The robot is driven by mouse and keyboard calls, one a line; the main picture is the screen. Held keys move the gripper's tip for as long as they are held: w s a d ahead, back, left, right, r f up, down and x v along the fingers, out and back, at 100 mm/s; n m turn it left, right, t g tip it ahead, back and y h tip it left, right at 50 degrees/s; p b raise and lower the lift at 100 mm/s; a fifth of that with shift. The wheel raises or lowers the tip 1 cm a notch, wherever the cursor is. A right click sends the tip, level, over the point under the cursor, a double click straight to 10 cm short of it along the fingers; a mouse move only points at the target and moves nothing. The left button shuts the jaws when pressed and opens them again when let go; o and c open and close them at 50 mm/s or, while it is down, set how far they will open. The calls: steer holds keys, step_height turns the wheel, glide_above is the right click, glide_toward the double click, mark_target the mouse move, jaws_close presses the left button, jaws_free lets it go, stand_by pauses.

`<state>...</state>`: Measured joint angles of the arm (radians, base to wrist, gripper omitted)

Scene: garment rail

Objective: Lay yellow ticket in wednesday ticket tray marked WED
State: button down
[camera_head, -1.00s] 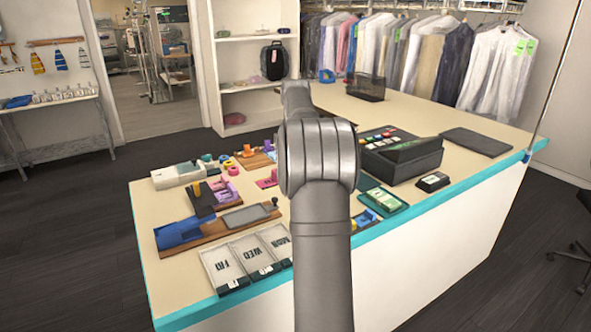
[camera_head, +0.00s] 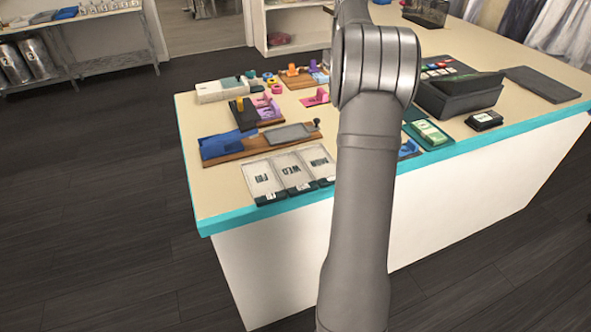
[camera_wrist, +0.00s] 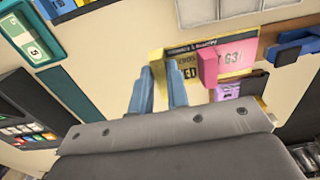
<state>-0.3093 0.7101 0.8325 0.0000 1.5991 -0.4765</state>
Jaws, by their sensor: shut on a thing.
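The WED ticket tray (camera_head: 294,181) is the middle one of three pale trays near the counter's front edge in the head view. My gripper (camera_wrist: 160,72) shows in the wrist view with its two blue-grey fingers a little apart, closed on the yellow ticket (camera_wrist: 156,55). The ticket is partly hidden by the fingers, and a dark strip and a pink ticket marked G3 (camera_wrist: 235,55) lie just beside it. In the head view my arm hides the gripper and the yellow ticket.
The FRI tray (camera_head: 263,179) is left of WED, and another tray (camera_head: 316,157) is right of it. A wooden board with a blue piece (camera_head: 222,145) lies behind them. A green-edged tray (camera_head: 428,134) and a dark register (camera_head: 458,97) stand to the right.

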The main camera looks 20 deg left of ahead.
steer(key=shift+s, duration=0.1)
stand_by(0.3)
steer(key=s+a+f+m, duration=0.3)
steer(key=s+f+m, duration=0.2)
steer(key=s+m, duration=0.45)
steer(key=s+a+f+m, duration=0.3)
steer(key=s+f+m, duration=0.3)
steer(key=s+m, duration=0.4)
steer(key=shift+n, duration=0.75)
steer(key=shift+s+d+f, duration=0.1)
steer(key=shift+s+f, duration=0.1)
steer(key=shift+f, duration=0.6)
steer(key=shift+s+d+f, duration=0.1)
steer(key=shift+s+f, duration=0.1)
steer(key=shift+f, duration=0.65)
steer(key=shift+s+f, duration=0.2)
steer(key=shift+f, duration=0.6)
steer(key=shift+f, duration=0.25)
steer(key=c, duration=0.8)
jaws_free()
steer(key=shift+c, duration=0.2)
steer(key=shift+r, duration=2.5)
